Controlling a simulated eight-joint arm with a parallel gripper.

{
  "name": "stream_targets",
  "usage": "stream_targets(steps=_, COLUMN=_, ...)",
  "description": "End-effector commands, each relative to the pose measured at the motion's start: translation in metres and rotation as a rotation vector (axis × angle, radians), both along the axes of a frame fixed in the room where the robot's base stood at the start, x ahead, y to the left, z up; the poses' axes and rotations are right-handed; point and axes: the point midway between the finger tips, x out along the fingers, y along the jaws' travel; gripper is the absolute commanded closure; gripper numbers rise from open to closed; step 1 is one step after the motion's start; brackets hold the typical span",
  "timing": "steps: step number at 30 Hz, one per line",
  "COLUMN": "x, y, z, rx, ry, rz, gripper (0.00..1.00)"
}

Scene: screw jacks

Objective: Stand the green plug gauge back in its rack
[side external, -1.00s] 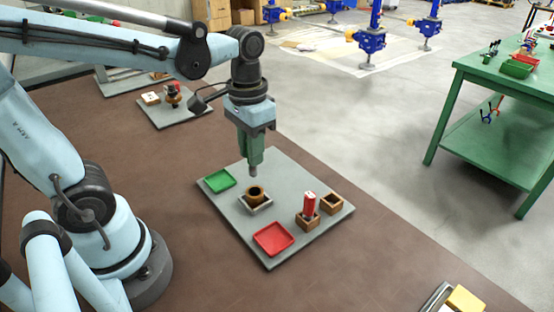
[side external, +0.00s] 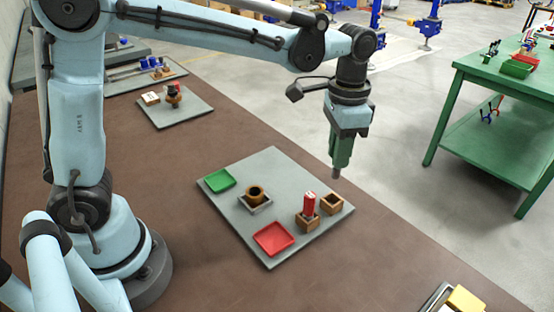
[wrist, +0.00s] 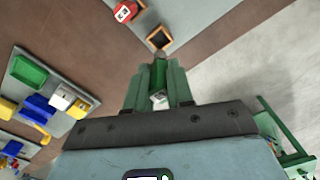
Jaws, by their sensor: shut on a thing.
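My gripper (side external: 341,152) is shut on the green plug gauge (wrist: 158,76), which hangs upright with its grey metal tip (side external: 337,173) down. In the wrist view the gauge is between the green fingers, with a pale label on it. The empty wooden rack socket (side external: 331,203) is at the right corner of the grey board (side external: 283,172); the gauge is in the air above it, apart from it. In the wrist view the socket (wrist: 160,38) shows just beyond the tip. The red gauge (side external: 309,203) stands in the wooden socket (side external: 306,221) beside it.
A bronze ring (side external: 255,193) sits in a grey holder on the board. A green tray (side external: 220,180) and a red tray (side external: 273,239) lie there too. Another board (side external: 176,112) with parts is farther back. A green bench (side external: 505,100) stands at the right.

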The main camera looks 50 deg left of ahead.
Motion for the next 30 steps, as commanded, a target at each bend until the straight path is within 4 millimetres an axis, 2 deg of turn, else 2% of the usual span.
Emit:
stream_targets(steps=13, x=0.001, y=-0.002, z=-0.004, rx=0.0, ry=0.0, rz=-0.006, gripper=1.0)
stream_targets(steps=24, x=0.001, y=-0.001, z=-0.038, rx=0.0, ry=0.0, rz=-0.005, gripper=1.0)
stream_targets(steps=30, x=0.001, y=-0.001, z=-0.049, rx=0.0, ry=0.0, rz=-0.005, gripper=1.0)
